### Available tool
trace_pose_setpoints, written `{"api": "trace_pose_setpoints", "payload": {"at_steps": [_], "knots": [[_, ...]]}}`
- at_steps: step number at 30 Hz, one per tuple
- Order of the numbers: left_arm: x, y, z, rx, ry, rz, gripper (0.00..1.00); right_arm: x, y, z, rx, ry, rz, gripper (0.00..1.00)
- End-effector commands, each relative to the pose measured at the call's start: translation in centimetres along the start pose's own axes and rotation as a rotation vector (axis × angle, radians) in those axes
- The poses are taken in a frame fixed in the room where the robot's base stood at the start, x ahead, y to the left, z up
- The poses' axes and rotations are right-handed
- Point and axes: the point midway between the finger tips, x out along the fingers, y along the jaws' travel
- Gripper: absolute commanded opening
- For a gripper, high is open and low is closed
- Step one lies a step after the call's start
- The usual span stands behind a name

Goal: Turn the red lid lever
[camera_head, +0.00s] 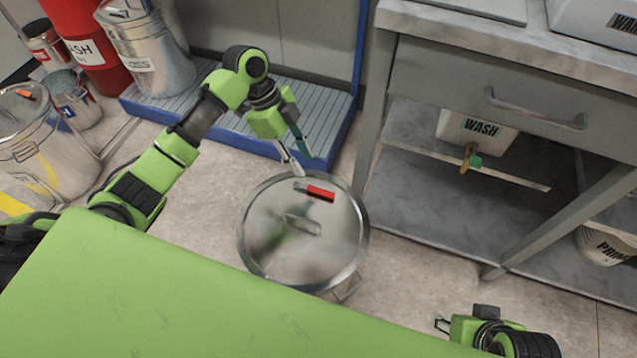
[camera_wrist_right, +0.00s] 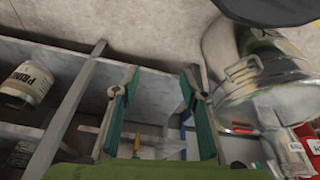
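The red lid lever (camera_head: 320,193) lies near the far rim of a round steel lid (camera_head: 275,225) on a pot on the floor. My left gripper (camera_head: 299,168) points down just behind the lever, close to the lid's far rim. Whether it touches the lid or lever is unclear, and its finger gap is too small to judge. My right gripper (camera_head: 442,325) is low at the right, apart from the pot. In the right wrist view its two teal fingers (camera_wrist_right: 158,95) stand wide apart with nothing between them.
A grey workbench (camera_head: 440,70) with a drawer and lower shelf stands at the right, holding a WASH container (camera_head: 478,128). A blue-edged slatted platform (camera_head: 210,112) with a steel can (camera_head: 150,55) is behind. More containers stand at the left. A green surface (camera_head: 150,295) fills the foreground.

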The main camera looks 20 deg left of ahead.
Motion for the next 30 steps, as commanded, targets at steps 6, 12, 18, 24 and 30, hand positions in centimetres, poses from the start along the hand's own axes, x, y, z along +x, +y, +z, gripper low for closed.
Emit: {"api": "trace_pose_setpoints", "payload": {"at_steps": [6, 12, 18, 24, 30], "knots": [[3.3, 0.0, 0.0, 0.000, 0.001, -0.001, 0.29, 0.6, -0.5, -5.0, -0.007, 0.197, -0.009, 0.40], [5.8, 0.0, 0.0, 0.000, 0.001, -0.001, 0.29, 0.1, -1.1, -9.4, -0.012, 0.373, -0.019, 0.40], [8.2, -0.1, 0.0, -0.001, 0.001, -0.002, 0.29, -1.1, -1.6, -13.5, -0.015, 0.551, -0.029, 0.40], [9.8, -0.1, 0.0, -0.001, 0.000, -0.004, 0.29, -2.6, -2.0, -16.3, -0.017, 0.684, -0.037, 0.40], [10.4, -0.1, 0.0, 0.000, 0.000, -0.004, 0.29, -3.4, -2.2, -17.5, -0.017, 0.744, -0.042, 0.40]]}}
